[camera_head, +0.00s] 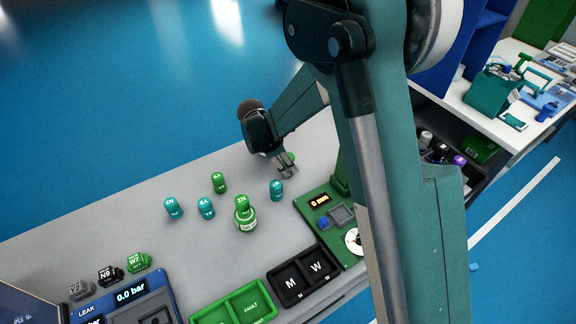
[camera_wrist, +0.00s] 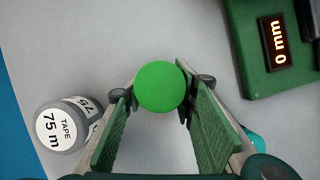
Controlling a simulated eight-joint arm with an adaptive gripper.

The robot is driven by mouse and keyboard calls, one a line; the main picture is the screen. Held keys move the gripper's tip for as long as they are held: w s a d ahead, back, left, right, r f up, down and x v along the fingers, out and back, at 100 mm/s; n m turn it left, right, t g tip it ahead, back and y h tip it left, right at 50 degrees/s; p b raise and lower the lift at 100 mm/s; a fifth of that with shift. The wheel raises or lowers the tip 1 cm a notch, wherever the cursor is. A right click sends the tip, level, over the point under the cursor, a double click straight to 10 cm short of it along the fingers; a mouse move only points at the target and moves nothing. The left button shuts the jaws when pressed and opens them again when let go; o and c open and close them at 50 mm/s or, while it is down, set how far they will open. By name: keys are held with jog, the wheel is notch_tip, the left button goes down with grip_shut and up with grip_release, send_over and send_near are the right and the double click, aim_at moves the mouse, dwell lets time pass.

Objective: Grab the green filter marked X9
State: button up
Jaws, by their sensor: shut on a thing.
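My gripper (camera_wrist: 157,95) is around a green round-topped filter (camera_wrist: 160,87), its fingers on either side of it. In the head view, my gripper (camera_head: 286,168) is low over the grey bench, with a little of the green filter (camera_head: 292,157) showing beside the fingers. The filter's label is hidden in both views, so I cannot read its marking. Another green filter (camera_head: 219,182) stands on the bench to the left. A green filter (camera_head: 242,203) stands on or right behind a green-labelled roll (camera_head: 246,223); I cannot tell which.
Teal filters (camera_head: 173,208) stand on the bench, one (camera_head: 277,190) close below my gripper. A grey tape roll (camera_wrist: 65,125) shows in the wrist view. A green gauge reading 0 mm (camera_wrist: 275,45) is right of the fingers.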

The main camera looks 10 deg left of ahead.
jog(key=shift+r, duration=0.1)
notch_tip(320, 180, up, 10)
jog(key=shift+f+p, duration=0.1)
jog(key=shift+p, duration=0.6)
dwell(0.5)
